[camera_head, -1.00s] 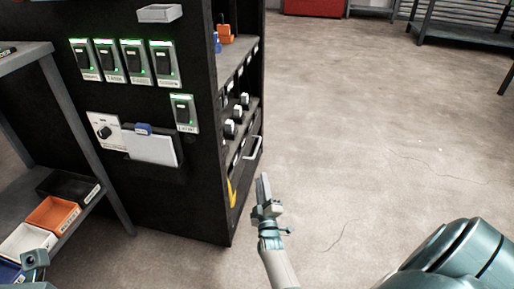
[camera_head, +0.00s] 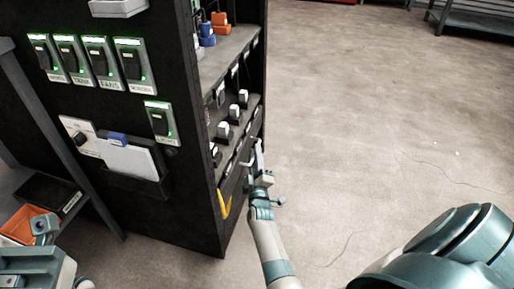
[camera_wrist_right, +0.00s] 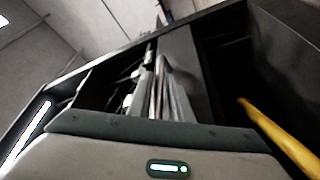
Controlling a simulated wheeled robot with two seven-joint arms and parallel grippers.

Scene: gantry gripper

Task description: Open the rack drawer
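The black rack (camera_head: 120,205) stands at the left, with an open shelf side facing right. The drawer is low on that side, with a light bar handle (camera_head: 246,163) at its front. My right gripper (camera_head: 260,160) is at the handle, its fingers overlapping it in the head view. In the right wrist view the pale fingers (camera_wrist_right: 166,100) point at the rack, close to the handle bar (camera_wrist_right: 163,68). I cannot tell whether they are around it or closed.
Switches with green lights (camera_head: 100,62) and a paper holder (camera_head: 130,165) are on the rack's front. A yellow part (camera_head: 225,204) is low on the shelf side. A side shelf with an orange bin (camera_head: 22,224) stands at left. The floor (camera_head: 370,130) to the right is clear.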

